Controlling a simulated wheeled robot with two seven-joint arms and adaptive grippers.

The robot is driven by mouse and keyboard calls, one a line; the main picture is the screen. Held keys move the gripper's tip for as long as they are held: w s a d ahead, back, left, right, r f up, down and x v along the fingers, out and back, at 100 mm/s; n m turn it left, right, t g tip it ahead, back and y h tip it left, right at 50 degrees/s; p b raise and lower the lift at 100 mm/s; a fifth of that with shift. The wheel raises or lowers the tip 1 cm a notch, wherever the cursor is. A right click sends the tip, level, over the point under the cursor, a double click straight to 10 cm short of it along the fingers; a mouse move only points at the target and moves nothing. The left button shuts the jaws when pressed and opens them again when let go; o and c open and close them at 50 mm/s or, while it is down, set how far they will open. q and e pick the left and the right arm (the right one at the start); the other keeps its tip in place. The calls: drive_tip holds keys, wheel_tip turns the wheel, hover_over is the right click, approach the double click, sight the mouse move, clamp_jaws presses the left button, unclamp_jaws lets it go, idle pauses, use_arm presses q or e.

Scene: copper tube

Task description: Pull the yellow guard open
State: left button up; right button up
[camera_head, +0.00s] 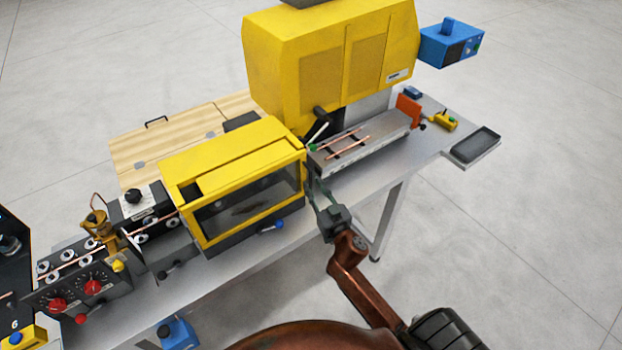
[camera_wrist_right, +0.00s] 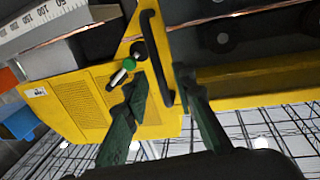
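The yellow guard (camera_head: 240,168) is a yellow-framed cover with a dark window on the bench machine, and it looks closed. Its yellow frame fills the right of the right wrist view (camera_wrist_right: 250,88). A black bar handle (camera_wrist_right: 155,55) stands upright beside it in that view. My right gripper (camera_head: 318,190) is at the guard's right end. In the wrist view my right gripper (camera_wrist_right: 160,82) is open, with a finger on each side of the handle's lower part. I cannot tell whether either finger touches it. My left gripper is not in view.
A tall yellow cabinet (camera_head: 345,60) stands behind, right of the guard. A grey bed with copper tubes (camera_head: 345,146) lies to the right. Control blocks with red knobs (camera_head: 92,287) are at the left. The floor in front of the bench is clear.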

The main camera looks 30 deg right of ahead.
sight(311, 182)
drive_tip(key=shift+w+d, duration=0.2)
drive_tip(key=shift+w, duration=1.4)
clamp_jaws()
